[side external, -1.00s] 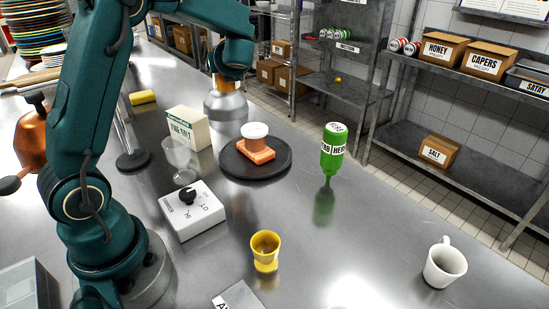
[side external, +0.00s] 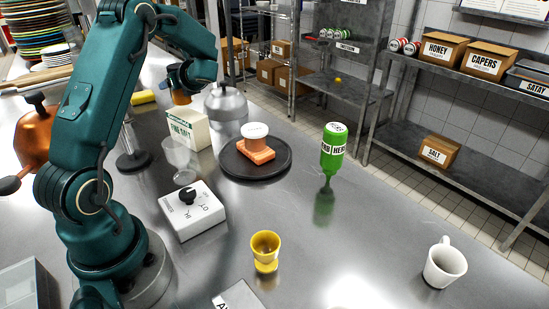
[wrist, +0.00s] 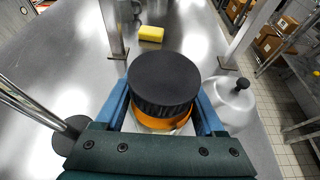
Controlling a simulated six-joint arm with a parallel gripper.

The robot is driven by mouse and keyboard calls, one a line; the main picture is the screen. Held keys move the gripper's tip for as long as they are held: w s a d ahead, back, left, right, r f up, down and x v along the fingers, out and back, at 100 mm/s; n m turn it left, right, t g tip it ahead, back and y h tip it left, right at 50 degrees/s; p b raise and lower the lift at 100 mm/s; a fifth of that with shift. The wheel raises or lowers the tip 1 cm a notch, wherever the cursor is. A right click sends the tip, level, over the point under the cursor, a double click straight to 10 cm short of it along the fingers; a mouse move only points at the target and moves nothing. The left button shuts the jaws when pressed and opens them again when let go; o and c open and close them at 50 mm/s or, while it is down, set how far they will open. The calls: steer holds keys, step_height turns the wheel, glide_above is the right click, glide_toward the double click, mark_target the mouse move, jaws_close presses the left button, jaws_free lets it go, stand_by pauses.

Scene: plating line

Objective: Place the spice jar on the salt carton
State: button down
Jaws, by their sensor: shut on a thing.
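The spice jar has a black lid (wrist: 162,82) and an orange body (side external: 181,98). My gripper (side external: 180,88) is shut on it, with a blue finger on either side in the wrist view (wrist: 163,110). The salt carton (side external: 187,130), a pale box with green lettering, stands upright on the steel counter. In the side view the jar's lower end appears just above the carton's top; I cannot tell whether they touch. In the wrist view the jar hides what is below it, apart from a pale patch under the orange part.
A silver dome with a black knob (wrist: 235,102) stands close to the right of the carton. A clear glass (side external: 180,155) and a white dial box (side external: 192,212) are in front. A dark round board (side external: 240,172) bears a stacked item. A yellow sponge (wrist: 151,34) lies beyond.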

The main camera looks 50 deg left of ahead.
mark_target(179, 93)
steer(key=shift+f, duration=1.4)
steer(key=shift+f, duration=0.1)
jaws_free()
steer(key=v, duration=1.2)
steer(key=s+d+n+t+h, duration=0.2)
steer(key=d+n, duration=0.4)
steer(key=d, duration=0.3)
steer(key=s+d+n+t+h, duration=0.1)
steer(key=s+d+n+h, duration=0.4)
steer(key=d, duration=0.5)
steer(key=s+d+n+t+h, duration=0.2)
steer(key=d+n+h, duration=0.4)
steer(key=d, duration=0.3)
steer(key=shift+s+d+n+t, duration=0.3)
steer(key=shift+s+n, duration=0.2)
steer(key=shift+s, duration=0.35)
